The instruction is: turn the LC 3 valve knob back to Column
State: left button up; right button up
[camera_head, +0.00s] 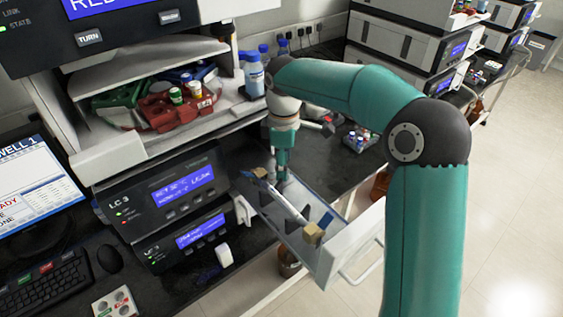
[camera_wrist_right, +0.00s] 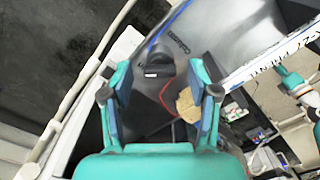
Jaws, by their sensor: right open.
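In the right wrist view, a dark knob (camera_wrist_right: 162,66) sits on a grey panel with the printed word "Column" beside it. The knob has a small white mark, and a red line curves below it on the panel. My right gripper (camera_wrist_right: 162,96) is open, with its two fingers on either side of the view and the knob between and beyond them. I see no contact. In the head view my right gripper (camera_head: 283,180) points down over the open drawer (camera_head: 350,245) beside the LC 3 unit (camera_head: 150,198). The knob is not clear there. My left gripper is not in view.
A white tube with brass-coloured end blocks (camera_head: 313,234) lies along the drawer. A brass-coloured block (camera_wrist_right: 188,104) shows near one finger in the wrist view. Blue-capped bottles (camera_head: 254,76) and a red rack (camera_head: 170,110) stand on the shelf above. A monitor (camera_head: 38,187) is at the left.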

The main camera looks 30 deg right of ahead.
grip_shut()
jog(key=shift+a, duration=0.1)
jog(key=shift+m, duration=0.4)
jog(key=m, duration=0.3)
jog(key=shift+m+p, duration=0.3)
jog(key=shift+p, duration=0.05)
jog(key=m, duration=0.9)
jog(key=shift+m, duration=2.3)
